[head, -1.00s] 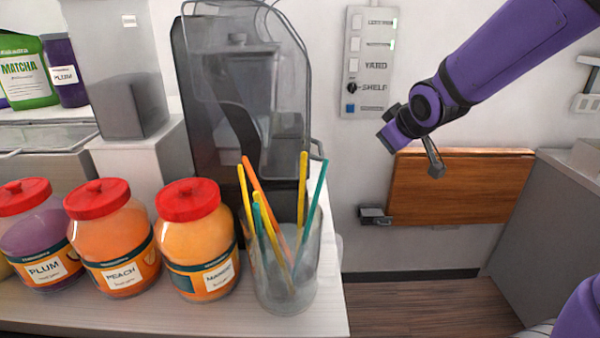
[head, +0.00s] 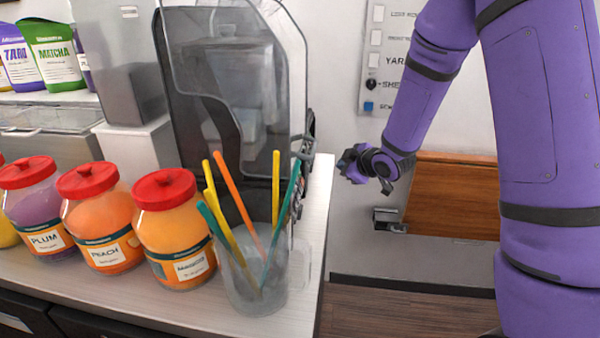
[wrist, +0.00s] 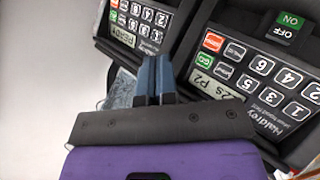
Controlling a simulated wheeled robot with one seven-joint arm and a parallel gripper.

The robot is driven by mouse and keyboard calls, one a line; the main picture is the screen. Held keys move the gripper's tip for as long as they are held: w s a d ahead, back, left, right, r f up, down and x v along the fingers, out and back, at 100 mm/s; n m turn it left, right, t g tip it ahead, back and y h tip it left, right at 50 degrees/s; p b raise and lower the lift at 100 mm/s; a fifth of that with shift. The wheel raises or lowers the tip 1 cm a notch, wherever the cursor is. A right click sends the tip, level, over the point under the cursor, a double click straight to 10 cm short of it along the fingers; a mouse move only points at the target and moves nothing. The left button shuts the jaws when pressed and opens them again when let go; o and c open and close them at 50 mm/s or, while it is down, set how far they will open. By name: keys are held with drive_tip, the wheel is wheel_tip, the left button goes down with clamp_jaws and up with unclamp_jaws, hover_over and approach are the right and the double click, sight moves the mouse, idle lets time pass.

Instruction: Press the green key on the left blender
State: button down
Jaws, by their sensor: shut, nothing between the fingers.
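In the wrist view there are two dark blender keypads. I cannot tell for sure which belongs to the left blender. My gripper (wrist: 155,75) is shut and empty; its blue-grey tips show between the two keypads. In the head view my gripper (head: 387,186) is right of the clear-covered blender (head: 235,95), apart from it.
A glass of coloured straws (head: 255,285) stands at the counter's front corner. Red-lidded jars, among them a mango jar (head: 172,230), stand left of it. A wooden panel (head: 455,195) is on the wall behind my arm. The floor right of the counter is clear.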

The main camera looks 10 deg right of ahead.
drive_tip(key=shift+a+f, duration=0.1)
idle(0.3)
drive_tip(key=shift+w+a+f, duration=0.45)
drive_tip(key=shift+w+a, duration=0.1)
drive_tip(key=shift+a, duration=0.75)
drive_tip(key=shift+w+a+f, duration=0.45)
drive_tip(key=shift+w+a, duration=0.1)
drive_tip(key=shift+a, duration=0.7)
drive_tip(key=shift+w+a+f, duration=0.45)
drive_tip(key=shift+w+a, duration=0.1)
drive_tip(key=shift+a, duration=0.75)
drive_tip(key=shift+a, duration=0.1)
drive_tip(key=shift+w+a+f, duration=0.1)
drive_tip(key=shift+w+a, duration=0.05)
drive_tip(key=shift+a, duration=0.1)
drive_tip(key=shift+w+a+f, duration=0.1)
drive_tip(key=shift+w+a, duration=0.05)
drive_tip(key=shift+a, duration=0.2)
drive_tip(key=shift+d, duration=0.15)
drive_tip(key=shift+s+d+r, duration=0.25)
drive_tip(key=shift+s+d, duration=0.05)
drive_tip(key=shift+d, duration=0.25)
drive_tip(key=shift+d, duration=0.1)
